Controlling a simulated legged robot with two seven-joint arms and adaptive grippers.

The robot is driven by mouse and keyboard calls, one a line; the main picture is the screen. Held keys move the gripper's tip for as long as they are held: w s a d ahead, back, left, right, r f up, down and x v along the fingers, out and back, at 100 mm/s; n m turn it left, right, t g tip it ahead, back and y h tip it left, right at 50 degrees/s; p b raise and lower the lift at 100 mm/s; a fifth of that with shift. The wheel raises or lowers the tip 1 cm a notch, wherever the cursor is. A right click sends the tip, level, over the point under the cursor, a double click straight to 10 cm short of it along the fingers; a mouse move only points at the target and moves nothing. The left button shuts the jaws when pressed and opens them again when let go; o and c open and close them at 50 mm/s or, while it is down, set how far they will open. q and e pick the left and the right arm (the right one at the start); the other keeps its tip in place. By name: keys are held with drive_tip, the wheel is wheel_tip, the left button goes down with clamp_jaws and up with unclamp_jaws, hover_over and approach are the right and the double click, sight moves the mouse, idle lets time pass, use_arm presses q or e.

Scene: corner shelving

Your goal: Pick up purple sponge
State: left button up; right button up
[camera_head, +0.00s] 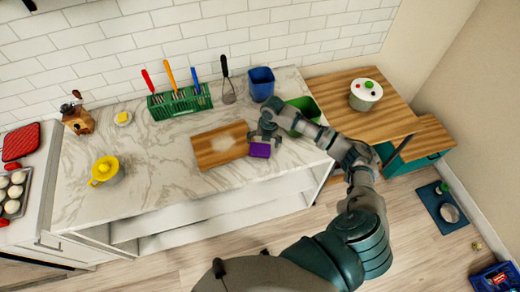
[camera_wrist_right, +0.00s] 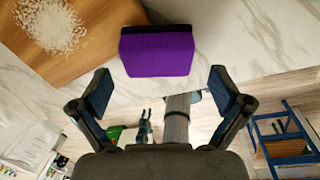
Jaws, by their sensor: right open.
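The purple sponge (camera_head: 260,150) lies on the marble counter, beside the right end of the wooden cutting board (camera_head: 212,155). In the right wrist view the sponge (camera_wrist_right: 157,52) is a purple block with a dark layer along its far side, in the upper middle. My right gripper (camera_head: 265,133) is just behind the sponge in the head view. In the wrist view its two fingers (camera_wrist_right: 160,92) are wide apart, with the sponge ahead of them and centred between them, and nothing held. My left gripper is not in view.
A green container (camera_head: 304,106) and a blue container (camera_head: 261,84) stand by my right gripper. A green rack (camera_head: 180,103) of utensils is at the back. White grains (camera_wrist_right: 50,22) lie on the board. The counter's front edge (camera_head: 220,190) is close to the sponge.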

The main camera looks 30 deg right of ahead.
sight(260, 148)
drive_tip(key=f, duration=0.3)
drive_tip(key=a+f+p, duration=0.1)
drive_tip(key=shift+w+f, duration=0.2)
drive_tip(key=shift+f, duration=0.2)
drive_tip(key=shift+c, duration=0.3)
drive_tip(key=c, duration=0.7)
drive_tip(key=shift+r, duration=0.55)
drive_tip(key=shift+s+a+r+b, duration=0.15)
drive_tip(key=shift+s+r+b, duration=0.15)
drive_tip(key=shift+r, duration=0.3)
drive_tip(key=shift+s+a+r+b, duration=0.1)
drive_tip(key=shift+s+r+b, duration=0.15)
drive_tip(key=shift+r, duration=0.35)
drive_tip(key=s+a, duration=0.2)
drive_tip(key=s, duration=0.2)
drive_tip(key=s+a+r+b, duration=0.1)
drive_tip(key=s+a, duration=0.2)
drive_tip(key=s, duration=0.1)
drive_tip(key=s+a, duration=0.2)
drive_tip(key=s, duration=0.2)
drive_tip(key=shift+s+a+r+b, duration=0.3)
drive_tip(key=shift+a+b, duration=0.1)
